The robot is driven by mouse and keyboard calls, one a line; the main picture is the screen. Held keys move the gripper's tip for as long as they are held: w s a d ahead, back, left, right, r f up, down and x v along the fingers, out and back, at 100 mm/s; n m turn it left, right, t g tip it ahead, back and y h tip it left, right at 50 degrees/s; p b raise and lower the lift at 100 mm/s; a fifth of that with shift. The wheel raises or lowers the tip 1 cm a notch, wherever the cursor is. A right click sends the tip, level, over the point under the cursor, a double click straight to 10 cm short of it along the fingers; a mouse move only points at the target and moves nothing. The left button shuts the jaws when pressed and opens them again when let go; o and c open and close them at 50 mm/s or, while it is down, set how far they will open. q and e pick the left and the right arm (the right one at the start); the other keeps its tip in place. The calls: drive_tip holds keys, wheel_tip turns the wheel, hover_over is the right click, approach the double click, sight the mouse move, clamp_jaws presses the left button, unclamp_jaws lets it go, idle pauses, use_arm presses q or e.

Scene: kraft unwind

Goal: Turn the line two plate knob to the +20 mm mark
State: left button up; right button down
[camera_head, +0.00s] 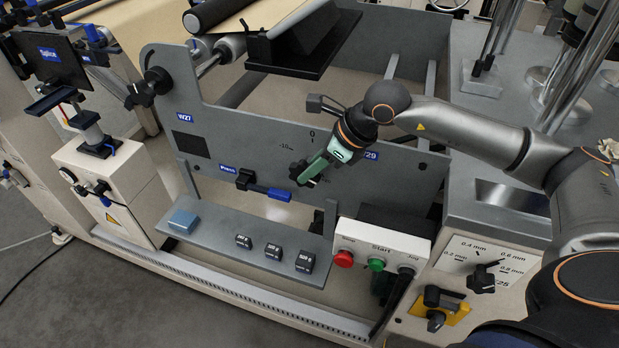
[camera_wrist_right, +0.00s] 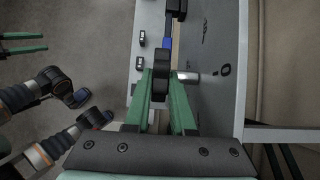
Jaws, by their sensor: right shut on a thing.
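In the head view my right gripper (camera_head: 310,174) reaches down to the grey side plate beside the half-hidden label ending in 29. It is shut on the dark plate knob (camera_wrist_right: 161,84), with one green finger on each side in the right wrist view. A short silver shaft (camera_wrist_right: 187,76) joins the knob to the plate. The "0" mark (camera_head: 312,135) and "-10 mm" mark (camera_head: 287,147) show on the plate; the +20 mm mark is not visible. My left gripper (camera_wrist_right: 22,43) shows only at the wrist view's left edge, its green fingers apart.
A blue-handled Press lever (camera_head: 265,188) sits just left of the knob. Below is a grey shelf (camera_head: 215,228) with a blue block and several small dark blocks. A Start button box (camera_head: 381,250) stands at lower right. Another dark knob (camera_head: 148,88) is by W27.

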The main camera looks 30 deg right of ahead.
drive_tip(key=shift+r, duration=0.1)
idle(0.3)
drive_tip(key=c, duration=0.8)
unclamp_jaws()
drive_tip(key=shift+o, duration=0.2)
drive_tip(key=v, duration=1.2)
drive_tip(key=shift+s, duration=0.25)
drive_tip(key=shift+d, duration=0.15)
